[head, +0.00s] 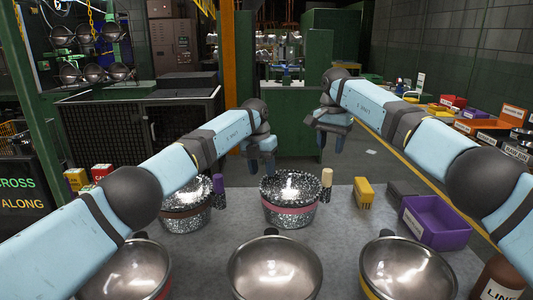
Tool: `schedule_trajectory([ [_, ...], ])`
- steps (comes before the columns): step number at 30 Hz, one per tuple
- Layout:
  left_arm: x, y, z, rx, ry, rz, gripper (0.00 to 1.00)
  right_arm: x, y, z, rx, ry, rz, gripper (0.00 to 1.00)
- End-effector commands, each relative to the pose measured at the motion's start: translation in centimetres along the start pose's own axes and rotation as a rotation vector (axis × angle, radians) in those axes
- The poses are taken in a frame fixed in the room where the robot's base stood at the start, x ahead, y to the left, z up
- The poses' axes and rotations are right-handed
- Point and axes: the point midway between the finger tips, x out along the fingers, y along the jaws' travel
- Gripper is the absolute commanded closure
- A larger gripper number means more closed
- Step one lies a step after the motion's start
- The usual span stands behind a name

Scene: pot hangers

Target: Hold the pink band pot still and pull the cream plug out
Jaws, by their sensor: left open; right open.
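The pink band pot (289,220) is a black-and-white speckled pot with a shiny inside, standing upright at the back middle of the grey table. The cream plug (327,178) stands upright at the pot's right side, by the rim. Whether it sits in a fitting is too small to tell. My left gripper (262,166) is open and empty, pointing down by the pot's back left rim. Whether it touches the rim is unclear. My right gripper (332,146) is open and empty, pointing down above and behind the cream plug, apart from it.
A speckled pot with a brown band (186,217) and purple plug (218,184) stands to the left. Metal bowls (275,272) line the front. A yellow block (363,193), a purple bin (435,222) and a brown bottle (497,280) are on the right.

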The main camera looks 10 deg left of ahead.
Motion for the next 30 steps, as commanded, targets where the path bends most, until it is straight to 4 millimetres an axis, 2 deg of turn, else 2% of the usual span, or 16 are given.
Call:
schedule_trajectory([
  [1,1.2,-0.1,0.0,0.001,0.002,-0.002,0.56,0.0,0.0,0.0,0.0,0.0,0.0,0.57],
  [6,4.3,-0.1,0.0,0.001,0.001,-0.002,0.56,0.0,0.0,0.0,0.001,0.0,-0.001,0.57],
  [12,6.8,-0.1,0.0,-0.001,0.0,-0.001,0.56,0.0,0.0,0.0,0.001,0.0,-0.001,0.57],
  [17,7.6,-0.1,0.0,0.001,-0.001,0.0,0.56,0.0,0.0,0.0,0.001,0.0,-0.001,0.57],
  [25,7.8,-0.1,0.0,0.001,-0.001,0.0,0.56,0.0,0.0,0.0,0.001,0.0,-0.001,0.57],
  [26,7.8,-0.1,0.0,0.001,-0.001,0.0,0.6,0.0,0.0,0.0,0.001,0.0,-0.001,0.57],
  [30,7.8,-0.1,0.0,0.001,-0.001,0.0,0.93,0.0,0.0,0.0,0.001,0.0,-0.001,0.57],
])
